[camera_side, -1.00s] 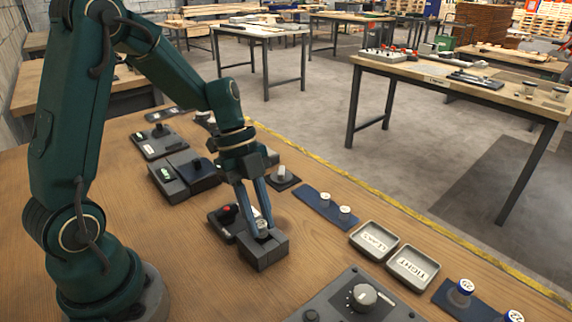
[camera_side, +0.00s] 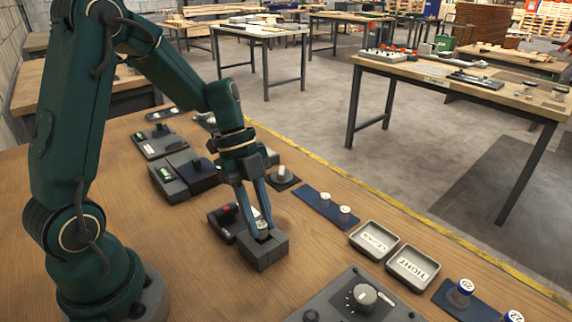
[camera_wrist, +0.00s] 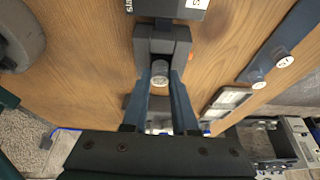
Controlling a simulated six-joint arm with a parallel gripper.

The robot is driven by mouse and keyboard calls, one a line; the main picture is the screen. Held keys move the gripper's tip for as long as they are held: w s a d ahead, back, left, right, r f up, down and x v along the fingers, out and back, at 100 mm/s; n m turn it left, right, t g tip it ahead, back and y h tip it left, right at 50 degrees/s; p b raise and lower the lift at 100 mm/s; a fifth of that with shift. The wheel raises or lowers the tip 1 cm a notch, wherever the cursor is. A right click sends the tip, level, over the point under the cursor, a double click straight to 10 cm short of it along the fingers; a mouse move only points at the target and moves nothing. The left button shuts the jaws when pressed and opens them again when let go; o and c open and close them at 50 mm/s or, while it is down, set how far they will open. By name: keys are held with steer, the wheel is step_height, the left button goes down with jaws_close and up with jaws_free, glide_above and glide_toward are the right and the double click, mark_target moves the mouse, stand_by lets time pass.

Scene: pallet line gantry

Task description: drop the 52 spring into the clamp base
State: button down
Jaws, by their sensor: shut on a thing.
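The clamp base is a grey block (camera_side: 263,254) on the wooden table, in front of a darker unit with a red knob. In the wrist view it is a grey U-shaped body (camera_wrist: 181,45). My gripper (camera_side: 262,229) points down at the clamp base, its fingertips at the top of the block. In the wrist view its two blue fingers are closed on a small pale cylinder, the spring (camera_wrist: 159,70), which is between the arms of the U. Its number is not readable, and its lower end is hidden, so I cannot tell how deep it sits.
A blue strip with two white-topped cylinders (camera_side: 325,208) lies to the right. Two lettered trays (camera_side: 374,240) and a dial panel (camera_side: 350,299) are further right. Blue-banded cylinders (camera_side: 461,287) stand at the far right. Dark units (camera_side: 184,174) stand behind my gripper.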

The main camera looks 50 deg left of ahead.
steer(key=shift+f, duration=0.55)
steer(key=shift+c, duration=0.6)
jaws_free()
steer(key=shift+r, duration=0.1)
steer(key=shift+r, duration=3.4)
